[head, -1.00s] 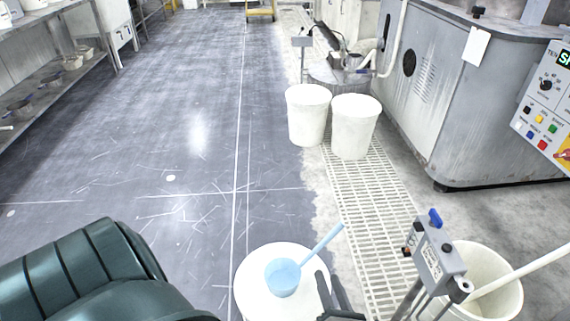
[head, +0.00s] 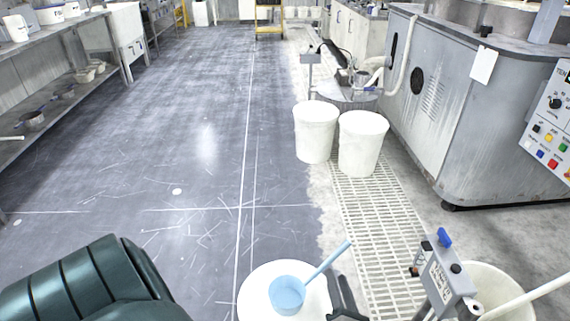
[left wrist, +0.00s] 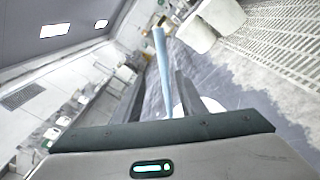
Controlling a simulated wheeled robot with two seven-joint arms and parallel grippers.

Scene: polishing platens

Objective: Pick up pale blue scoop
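The pale blue scoop (head: 288,295) lies on a round white top (head: 254,287) at the bottom middle of the head view. Its handle points up and right. My left gripper (head: 345,303) shows as dark fingers just right of the white top, partly cut off by the frame's bottom edge. In the left wrist view the scoop's blue handle (left wrist: 162,65) runs between the two dark fingers of my left gripper (left wrist: 160,85), with gaps beside it. The gripper looks open there; the scoop's bowl is hidden. My right gripper is not in view.
Two white buckets (head: 315,132) (head: 362,144) stand ahead on the floor by a grating (head: 375,230). A grey device with a blue knob (head: 447,275) and an open pale bucket (head: 490,283) stand at the lower right. A grey machine (head: 445,110) fills the right side. The left floor is clear.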

